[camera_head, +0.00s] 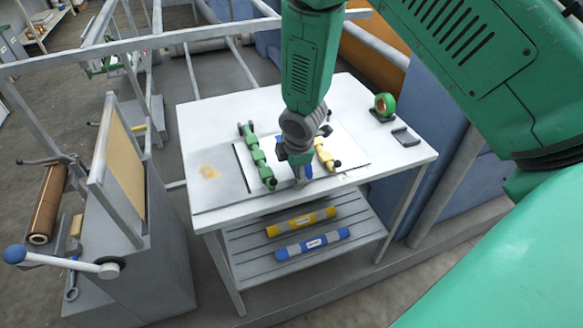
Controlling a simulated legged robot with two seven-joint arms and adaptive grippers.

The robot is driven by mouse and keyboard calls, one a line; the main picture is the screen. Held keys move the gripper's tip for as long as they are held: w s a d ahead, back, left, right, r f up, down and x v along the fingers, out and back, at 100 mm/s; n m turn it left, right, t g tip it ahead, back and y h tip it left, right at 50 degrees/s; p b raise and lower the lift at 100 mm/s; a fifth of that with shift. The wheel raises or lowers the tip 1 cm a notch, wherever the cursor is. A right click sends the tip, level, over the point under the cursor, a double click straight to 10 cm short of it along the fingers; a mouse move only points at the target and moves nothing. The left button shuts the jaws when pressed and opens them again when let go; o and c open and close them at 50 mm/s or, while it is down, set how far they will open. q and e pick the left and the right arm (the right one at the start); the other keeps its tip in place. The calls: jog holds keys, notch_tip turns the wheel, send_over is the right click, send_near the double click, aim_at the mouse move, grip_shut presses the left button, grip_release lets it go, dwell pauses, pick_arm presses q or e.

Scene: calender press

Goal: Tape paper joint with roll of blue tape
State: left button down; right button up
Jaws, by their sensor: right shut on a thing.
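My right gripper (299,172) is over the middle of the white table, pointing down at the white paper (350,154). It is shut on a blue thing (280,170), likely the blue tape, which shows only as small patches around the fingers. The wrist hides most of it, and I cannot tell if it touches the paper. The paper joint is also hidden behind the gripper. My left gripper is not in view.
A green roll (384,104) stands on a dark holder at the table's back right, with a small grey block (405,137) in front. A yellow roll (300,222) and a blue roll (311,244) lie on the lower shelf. The table's left end is mostly clear.

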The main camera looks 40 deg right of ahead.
jog(key=shift+r+p, duration=0.6)
jog(key=shift+r, duration=0.95)
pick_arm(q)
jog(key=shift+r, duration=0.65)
pick_arm(e)
jog(key=shift+r, duration=1.4)
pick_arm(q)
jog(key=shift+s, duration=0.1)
pick_arm(e)
jog(key=shift+s, duration=0.1)
